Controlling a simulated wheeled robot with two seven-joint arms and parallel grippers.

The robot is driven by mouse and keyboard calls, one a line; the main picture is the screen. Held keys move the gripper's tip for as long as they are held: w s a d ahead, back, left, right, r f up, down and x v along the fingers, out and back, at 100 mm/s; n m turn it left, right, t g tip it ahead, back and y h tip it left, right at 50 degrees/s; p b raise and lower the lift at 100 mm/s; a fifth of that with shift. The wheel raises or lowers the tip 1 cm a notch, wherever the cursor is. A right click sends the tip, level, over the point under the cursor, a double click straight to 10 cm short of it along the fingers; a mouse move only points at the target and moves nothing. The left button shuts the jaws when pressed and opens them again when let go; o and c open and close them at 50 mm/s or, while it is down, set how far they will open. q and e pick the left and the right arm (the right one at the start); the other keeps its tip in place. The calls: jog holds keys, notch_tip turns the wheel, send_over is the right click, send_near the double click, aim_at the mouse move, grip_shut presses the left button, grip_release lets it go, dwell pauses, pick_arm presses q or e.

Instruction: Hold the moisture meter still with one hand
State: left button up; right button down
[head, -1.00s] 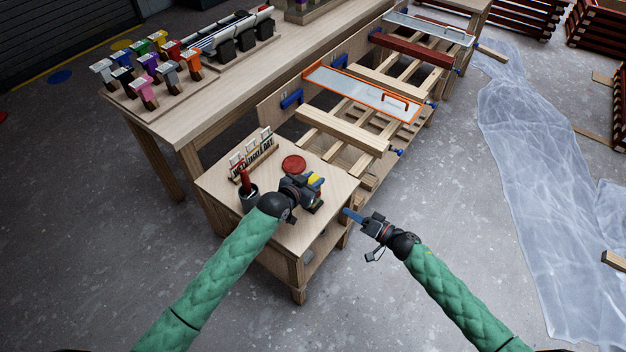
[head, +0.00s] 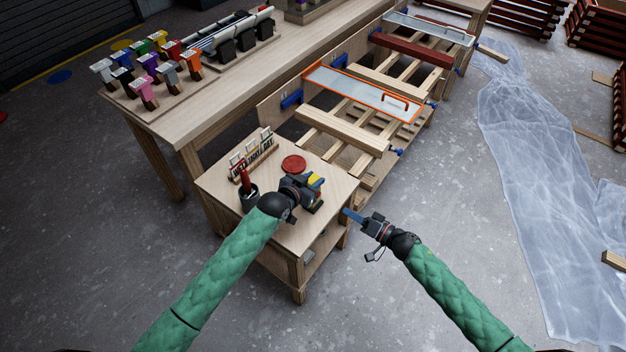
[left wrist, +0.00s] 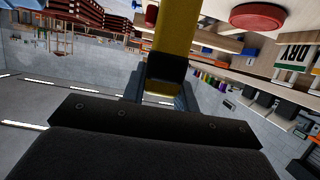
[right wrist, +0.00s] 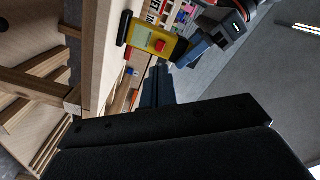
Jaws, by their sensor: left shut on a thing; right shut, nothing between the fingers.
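The moisture meter (head: 317,182) is yellow with black ends, over the near part of the small wooden table (head: 225,185). My left gripper (head: 308,190) is shut on it and hides part of it in the head view. The meter also fills the top middle of the left wrist view (left wrist: 176,28), between the fingers. In the right wrist view the meter (right wrist: 155,42) shows a red button, and its black end appears to meet the table top. My right gripper (head: 350,215) is shut and empty, just off the table's right edge, apart from the meter.
A red disc (head: 293,163) lies behind the meter. A lettered card rack (head: 252,150) and a dark cup (head: 248,198) with a red-handled tool stand at left. A batten rack (head: 345,130) adjoins behind. A plastic sheet (head: 530,150) lies on the floor at right.

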dwell(0.3)
jog(key=s+a+r+m+t+h, duration=0.1)
jog(key=s+a+m+t+h, duration=0.1)
jog(key=s+a, duration=0.4)
jog(key=w+d+n+t+h, duration=0.1)
jog(key=w+d+n+h, duration=0.3)
jog(key=n+h, duration=0.5)
jog(key=shift+w+d+f+n+t+h, duration=0.2)
jog(key=shift+w+d+n+t+h, duration=0.15)
jog(key=shift+d, duration=0.75)
